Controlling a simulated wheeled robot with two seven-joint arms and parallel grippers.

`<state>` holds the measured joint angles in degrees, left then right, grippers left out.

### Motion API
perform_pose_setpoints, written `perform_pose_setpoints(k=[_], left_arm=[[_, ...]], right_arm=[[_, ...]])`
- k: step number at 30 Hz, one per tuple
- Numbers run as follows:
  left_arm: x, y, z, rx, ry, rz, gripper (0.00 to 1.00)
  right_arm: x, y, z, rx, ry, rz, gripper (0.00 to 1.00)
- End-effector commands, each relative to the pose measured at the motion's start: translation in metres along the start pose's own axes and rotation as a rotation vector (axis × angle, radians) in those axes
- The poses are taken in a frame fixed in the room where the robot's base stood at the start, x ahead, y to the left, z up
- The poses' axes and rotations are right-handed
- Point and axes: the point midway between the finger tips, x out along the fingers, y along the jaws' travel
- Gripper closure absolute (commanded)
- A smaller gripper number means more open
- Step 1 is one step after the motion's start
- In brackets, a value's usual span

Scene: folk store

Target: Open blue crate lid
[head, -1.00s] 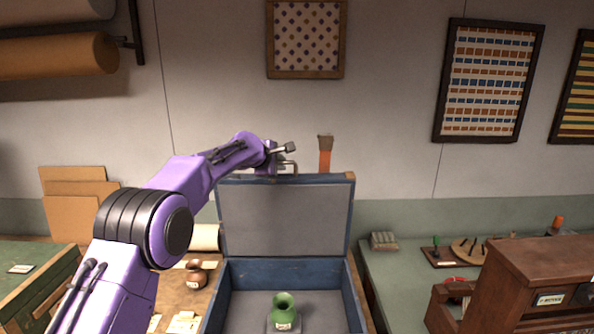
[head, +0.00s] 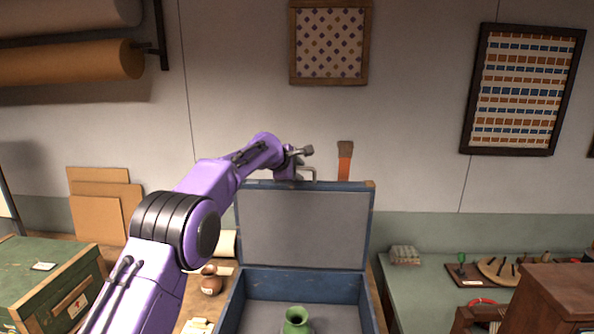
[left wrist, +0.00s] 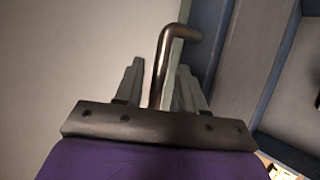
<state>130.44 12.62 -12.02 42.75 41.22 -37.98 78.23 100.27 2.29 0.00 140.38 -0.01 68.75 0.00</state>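The blue crate (head: 293,283) stands in front of me with its lid (head: 303,230) raised, standing about upright at the back. A metal handle (head: 308,171) shows at the lid's top edge. My left gripper (head: 297,168) is at this top edge, beside the handle. In the left wrist view my left gripper (left wrist: 162,88) has its two fingers apart, with the bent dark handle (left wrist: 162,60) between them. Gaps show beside the handle, so the fingers do not look clamped on it. My right gripper is out of view.
A green vase (head: 296,322) stands inside the crate. A brown jug (head: 210,281) is on the table at left, near a green chest (head: 50,280). A wooden cabinet (head: 555,300) and small tools (head: 497,269) are at right. The wall is behind the lid.

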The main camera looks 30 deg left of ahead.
Motion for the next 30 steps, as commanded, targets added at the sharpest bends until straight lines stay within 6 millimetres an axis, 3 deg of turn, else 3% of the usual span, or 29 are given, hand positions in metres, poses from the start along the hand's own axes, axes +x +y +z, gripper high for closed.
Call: perform_pose_setpoints(k=[7, 12, 18, 30], left_arm=[[-0.016, -0.002, 0.0, -0.001, -0.002, 0.004, 0.61], [-0.056, -0.004, -0.001, 0.0, -0.001, 0.005, 0.61], [-0.094, -0.002, -0.001, 0.0, -0.001, 0.001, 0.61], [-0.105, 0.0, -0.001, -0.001, 0.001, 0.0, 0.61]], right_arm=[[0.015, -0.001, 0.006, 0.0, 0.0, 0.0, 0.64], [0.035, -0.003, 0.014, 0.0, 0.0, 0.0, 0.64], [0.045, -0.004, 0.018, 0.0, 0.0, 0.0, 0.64], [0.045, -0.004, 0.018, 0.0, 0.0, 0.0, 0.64]])
